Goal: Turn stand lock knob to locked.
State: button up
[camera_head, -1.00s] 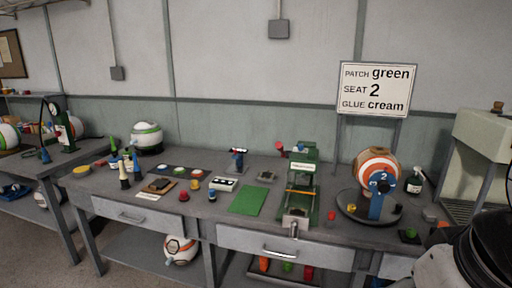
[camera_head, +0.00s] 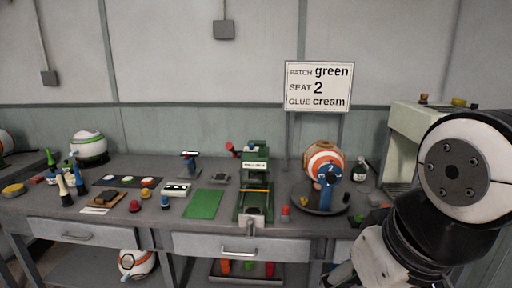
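An orange-and-white striped ball (camera_head: 325,156) sits in a stand on the bench at the right. A blue upright (camera_head: 327,190) marked 2 stands in front of it. The stand's dark round base (camera_head: 321,208) carries a small yellow piece (camera_head: 304,200) at its left and a small dark piece (camera_head: 346,198) at its right. I cannot tell which part is the lock knob, or its setting. My arm fills the lower right, in front of the bench's right end. My gripper's fingertips cannot be made out.
A green press (camera_head: 254,180) stands left of the stand, with a green mat (camera_head: 204,204) beside it. A red-topped piece (camera_head: 285,214) stands between press and stand. A sign (camera_head: 318,86) reads patch green, seat 2, glue cream. A pale machine (camera_head: 412,140) stands at right behind my arm.

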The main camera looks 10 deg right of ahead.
aim_at(303, 202)
jog(key=i+j+z, duration=0.25)
jog(key=i, duration=0.15)
jog(key=i+j+z, duration=0.1)
jog(key=i+z, duration=0.2)
jog(key=i, duration=0.15)
